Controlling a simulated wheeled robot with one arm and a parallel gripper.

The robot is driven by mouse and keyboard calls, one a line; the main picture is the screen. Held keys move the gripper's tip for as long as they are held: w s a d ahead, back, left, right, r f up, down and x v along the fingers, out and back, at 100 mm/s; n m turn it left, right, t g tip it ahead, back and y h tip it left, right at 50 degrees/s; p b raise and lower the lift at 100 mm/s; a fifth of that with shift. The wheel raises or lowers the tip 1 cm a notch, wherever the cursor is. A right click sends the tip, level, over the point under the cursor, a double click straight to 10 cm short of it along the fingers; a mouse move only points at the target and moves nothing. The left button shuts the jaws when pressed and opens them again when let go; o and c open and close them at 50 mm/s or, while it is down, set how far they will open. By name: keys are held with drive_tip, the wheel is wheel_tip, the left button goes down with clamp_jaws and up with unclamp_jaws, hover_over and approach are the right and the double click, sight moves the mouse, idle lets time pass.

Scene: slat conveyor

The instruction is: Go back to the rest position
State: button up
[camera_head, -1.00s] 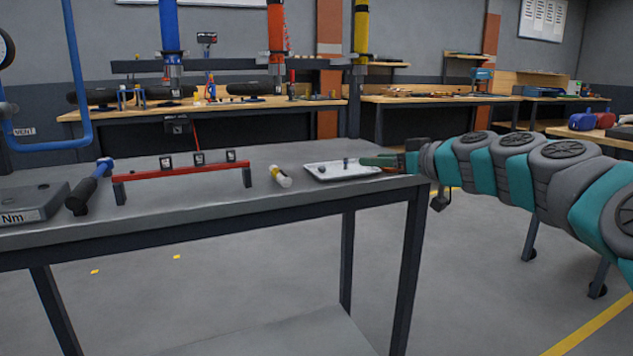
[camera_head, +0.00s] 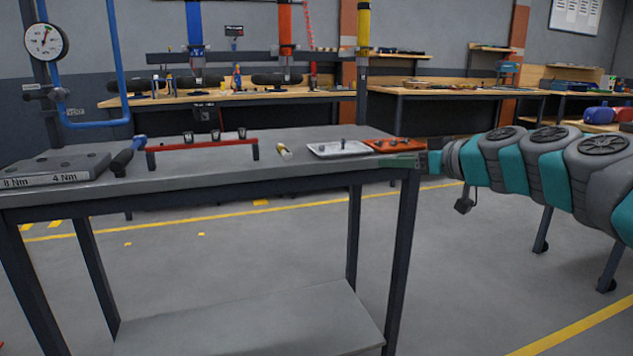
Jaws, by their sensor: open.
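My gripper (camera_head: 391,161) is seen from the side at the right end of the grey table (camera_head: 230,163), with my teal and grey arm reaching in from the right. Its dark green fingers appear in front of the table's right edge; they look empty and open, though the gap between them is hard to see. I cannot tell whether they touch the table. An orange tray (camera_head: 394,144) with small dark parts shows just behind the gripper, which covers part of its near side.
On the table are a white tray (camera_head: 322,151) with a small dark part, a yellow-and-white tube (camera_head: 285,151), a red rack (camera_head: 205,147), a blue-and-black tool (camera_head: 126,157) and a grey Nm-marked block (camera_head: 55,169). Floor in front of the benches (camera_head: 230,101) is open.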

drive_tip(key=s+a+f+g+h, duration=0.1)
drive_tip(key=s+a+f+g, duration=0.3)
drive_tip(key=s+a+f, duration=0.35)
drive_tip(key=s+a+f+g+h, duration=0.1)
drive_tip(key=s+a+f+g, duration=0.35)
drive_tip(key=s+f, duration=0.5)
drive_tip(key=s+d+f+m+g+h, duration=0.2)
drive_tip(key=s+f, duration=0.3)
drive_tip(key=s, duration=0.4)
drive_tip(key=s+d+f+m+g+h, duration=0.1)
drive_tip(key=s+d+f, duration=0.3)
drive_tip(key=s, duration=0.5)
drive_tip(key=s+d+f+m+g+h, duration=0.2)
drive_tip(key=s+d+f+m+h, duration=0.1)
drive_tip(key=s, duration=0.6)
wheel_tip(320, 180, down, 3)
drive_tip(key=shift+s+d+r+g, duration=0.2)
drive_tip(key=shift+s+d+g, duration=0.2)
drive_tip(key=shift+d, duration=0.15)
